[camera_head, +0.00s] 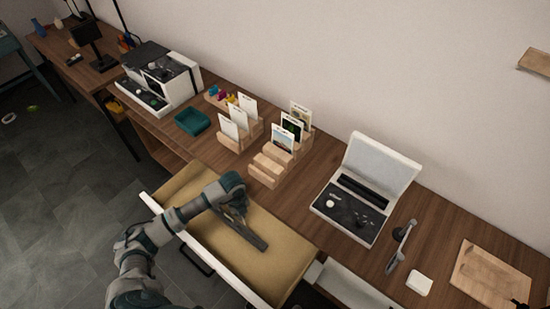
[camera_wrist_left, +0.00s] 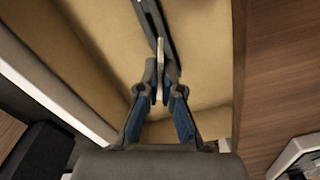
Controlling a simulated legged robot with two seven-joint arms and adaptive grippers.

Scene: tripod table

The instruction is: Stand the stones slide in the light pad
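My left gripper (camera_head: 243,222) reaches down into the open drawer. In the left wrist view its fingers (camera_wrist_left: 161,75) are close together on a thin pale piece (camera_wrist_left: 160,52) seen edge-on. Its face is hidden, so I cannot tell whether it is the stones slide. A long dark bar (camera_head: 252,237) lies in the drawer beside the fingertips. Several picture cards stand in wooden holders (camera_head: 264,171) on the desk. I cannot make out which thing is the light pad; a small white square (camera_head: 419,282) lies at the right. A dark bit at the bottom right corner may be my right gripper (camera_head: 520,303).
The drawer (camera_head: 285,262) is pulled out, with a white front edge. An open case (camera_head: 348,212) with a raised lid stands right of the holders. A teal tray (camera_head: 192,121), a white machine (camera_head: 160,82) and a wooden board (camera_head: 490,275) are also on the desk.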

